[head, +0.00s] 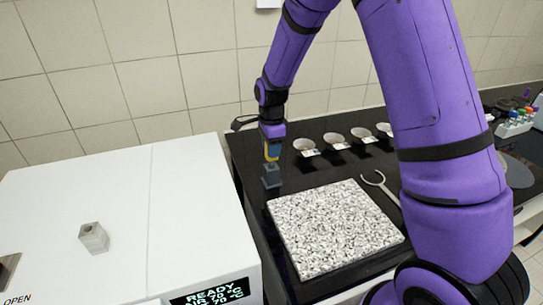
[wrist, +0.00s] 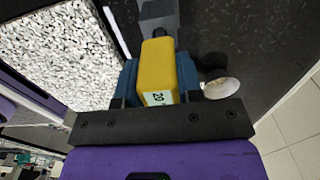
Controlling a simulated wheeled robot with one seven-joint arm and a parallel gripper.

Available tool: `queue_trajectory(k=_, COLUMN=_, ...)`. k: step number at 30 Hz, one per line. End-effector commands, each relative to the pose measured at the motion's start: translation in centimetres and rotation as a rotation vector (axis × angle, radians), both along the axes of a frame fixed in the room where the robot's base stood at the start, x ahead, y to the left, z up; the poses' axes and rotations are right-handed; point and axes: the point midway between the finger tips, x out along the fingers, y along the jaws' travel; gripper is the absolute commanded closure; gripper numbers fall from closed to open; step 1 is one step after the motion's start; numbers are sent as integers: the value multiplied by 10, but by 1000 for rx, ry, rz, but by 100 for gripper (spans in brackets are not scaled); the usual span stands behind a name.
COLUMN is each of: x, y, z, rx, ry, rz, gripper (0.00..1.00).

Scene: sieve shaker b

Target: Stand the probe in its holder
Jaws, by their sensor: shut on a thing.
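My gripper (head: 272,142) points down over the left end of the black bench. It is shut on the yellow handle of the probe (head: 272,153). In the wrist view the handle (wrist: 158,70), with a "20" label, sits between the blue finger pads of my gripper (wrist: 158,82). A dark grey block (head: 271,176) shows directly below the handle; it also shows past the handle's far end in the wrist view (wrist: 157,14). I cannot tell whether the probe's tip is inside this block or above it. A light grey block with a hole on top (head: 93,238) stands on the white machine.
The white machine (head: 60,190) with a lit display stands at the left. A speckled slab (head: 330,228) lies on the black bench (head: 243,160), with a forked tool (head: 375,182) beside it. Several small cups (head: 304,145) line the back. A tube rack (head: 514,126) is at the far right.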

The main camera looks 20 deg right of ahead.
Motion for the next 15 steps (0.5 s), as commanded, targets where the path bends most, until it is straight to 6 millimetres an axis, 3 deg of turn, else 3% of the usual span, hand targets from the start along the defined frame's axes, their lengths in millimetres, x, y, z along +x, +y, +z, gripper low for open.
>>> queue_trajectory(k=6, x=0, y=0, z=-28, rx=0, ry=3, rz=0, gripper=94)
queue_trajectory(k=15, x=0, y=0, z=-30, rx=0, ry=1, rz=1, gripper=94)
